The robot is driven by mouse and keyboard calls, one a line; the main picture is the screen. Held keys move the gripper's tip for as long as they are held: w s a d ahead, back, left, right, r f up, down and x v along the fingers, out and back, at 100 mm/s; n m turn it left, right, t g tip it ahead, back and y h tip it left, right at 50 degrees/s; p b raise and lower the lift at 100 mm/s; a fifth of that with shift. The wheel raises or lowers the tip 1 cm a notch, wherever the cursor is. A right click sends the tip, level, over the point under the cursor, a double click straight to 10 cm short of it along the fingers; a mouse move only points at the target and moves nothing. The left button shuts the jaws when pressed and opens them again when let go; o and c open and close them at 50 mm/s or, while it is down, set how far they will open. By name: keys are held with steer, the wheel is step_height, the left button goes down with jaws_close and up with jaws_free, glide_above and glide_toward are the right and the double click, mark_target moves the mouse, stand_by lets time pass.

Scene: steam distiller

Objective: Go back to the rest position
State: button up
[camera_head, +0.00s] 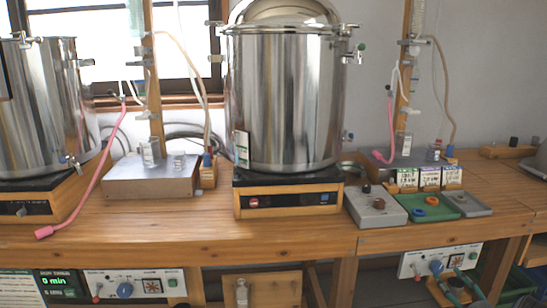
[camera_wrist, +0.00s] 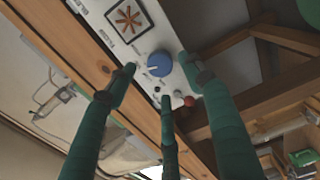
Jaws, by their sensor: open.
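My gripper (camera_head: 458,282) is at the lower right of the head view, in front of the right control panel (camera_head: 413,266) under the bench. In the wrist view my gripper (camera_wrist: 165,82) has its green fingers spread apart with nothing held between them. The blue knob (camera_wrist: 159,65) of the panel shows between the fingertips. I cannot tell whether any finger touches the panel. The same blue knob (camera_head: 436,267) shows left of my fingers in the head view.
Above is the wooden bench (camera_head: 300,240) with a large steel pot (camera_head: 285,100) on a black-topped heater (camera_head: 290,198). A red button (camera_wrist: 188,101) sits low on the panel. A green crate (camera_head: 515,285) stands at the lower right.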

mark_target(438, 271)
steer(key=s, duration=0.8)
steer(key=w, duration=1.2)
steer(key=shift+w+f, duration=0.1)
steer(key=shift+w, duration=0.25)
steer(key=n+b, duration=0.2)
steer(key=n, duration=0.2)
steer(key=shift+s+n, duration=0.1)
steer(key=shift+n, duration=0.2)
steer(key=n+b, duration=0.2)
steer(key=n, duration=0.2)
steer(key=shift+f, duration=0.15)
steer(key=n+b, duration=0.3)
steer(key=shift+f, duration=0.15)
steer(key=n+b, duration=0.4)
steer(key=s+p, duration=0.1)
steer(key=s, duration=0.1)
steer(key=s+r, duration=0.1)
steer(key=s, duration=0.1)
steer(key=shift+s+p, duration=0.15)
steer(key=shift+p, duration=0.2)
steer(key=shift+s+f, duration=0.1)
steer(key=shift+s, duration=0.85)
